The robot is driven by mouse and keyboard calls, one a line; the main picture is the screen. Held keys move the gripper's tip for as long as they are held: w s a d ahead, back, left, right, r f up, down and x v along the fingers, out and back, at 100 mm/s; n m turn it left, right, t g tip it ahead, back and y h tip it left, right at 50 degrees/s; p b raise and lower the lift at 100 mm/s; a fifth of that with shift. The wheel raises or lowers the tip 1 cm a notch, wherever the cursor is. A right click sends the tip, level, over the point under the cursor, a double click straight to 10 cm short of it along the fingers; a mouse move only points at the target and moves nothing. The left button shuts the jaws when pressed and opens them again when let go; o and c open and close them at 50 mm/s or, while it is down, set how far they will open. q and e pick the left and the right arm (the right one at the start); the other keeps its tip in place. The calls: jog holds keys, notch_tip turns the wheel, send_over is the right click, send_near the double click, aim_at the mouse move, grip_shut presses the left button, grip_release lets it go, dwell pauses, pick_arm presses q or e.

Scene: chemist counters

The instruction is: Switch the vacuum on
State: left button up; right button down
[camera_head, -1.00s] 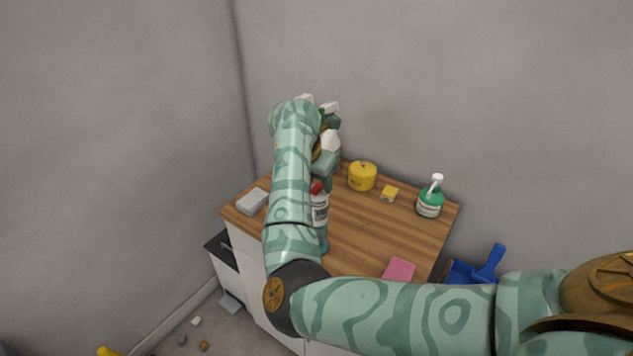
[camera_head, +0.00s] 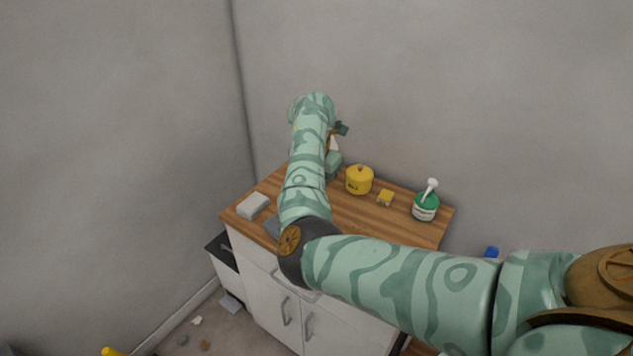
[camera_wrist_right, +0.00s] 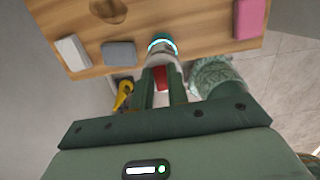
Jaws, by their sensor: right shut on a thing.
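The vacuum (camera_wrist_right: 162,59), a white hand-held body with a red part and a glowing teal ring, is between the fingers of my right gripper (camera_wrist_right: 162,82) in the right wrist view. The gripper is shut on it, and the ringed end points away over the counter. In the head view my right arm reaches across the counter, and its forearm largely hides the gripper and the vacuum. My left gripper is in neither current view.
The wooden counter (camera_head: 378,222) holds a yellow pot (camera_head: 359,181), a yellow sponge (camera_head: 385,198), a green pump bottle (camera_head: 425,205) and a white block (camera_head: 253,206). A pink pad (camera_wrist_right: 250,18) and grey pad (camera_wrist_right: 119,54) also lie there. Walls stand behind. Debris lies on the floor.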

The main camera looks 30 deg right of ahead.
jog(key=shift+a, duration=0.1)
jog(key=c, duration=1.4)
grip_release()
jog(key=shift+o, duration=0.2)
notch_tip(320, 180, up, 16)
jog(key=a+p, duration=0.1)
jog(key=p, duration=0.2)
jog(key=shift+s+a, duration=0.2)
jog(key=shift+s, duration=0.1)
